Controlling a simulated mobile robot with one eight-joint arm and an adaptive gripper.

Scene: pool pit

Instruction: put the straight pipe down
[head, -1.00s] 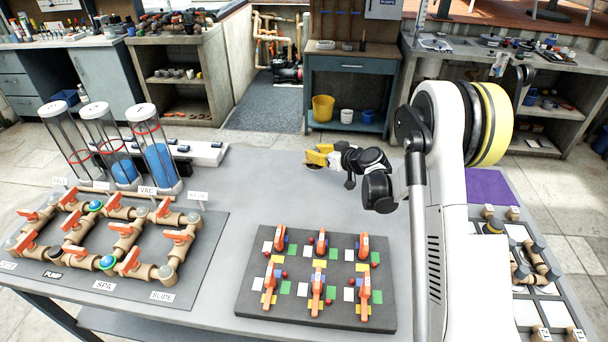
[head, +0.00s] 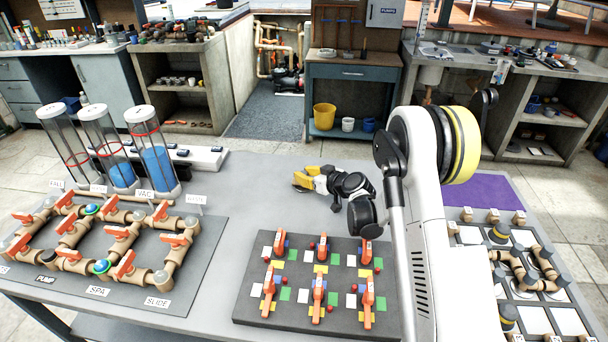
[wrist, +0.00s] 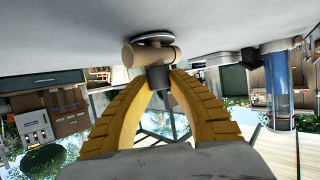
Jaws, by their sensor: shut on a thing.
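My gripper (head: 305,180) is low over the bare grey table, behind the board of orange-handled valves. In the wrist view its yellow fingers (wrist: 157,88) close on the dark grey end of a tan pipe piece, which I take for the straight pipe (wrist: 148,55). The tan body lies crosswise just beyond the fingertips, with a pale round face or disc above it. The wrist picture is upside down, with the grey tabletop along its top. The piece is close to the tabletop; I cannot tell if it touches. In the head view the fingers mostly hide it.
The valve board (head: 240,318) lies in front of my gripper. A pipe manifold (head: 115,240) and clear cylinders (head: 158,160) stand to the left. A pipe-fitting board (head: 540,318) and a purple mat (head: 483,190) are to the right. The table around my gripper is clear.

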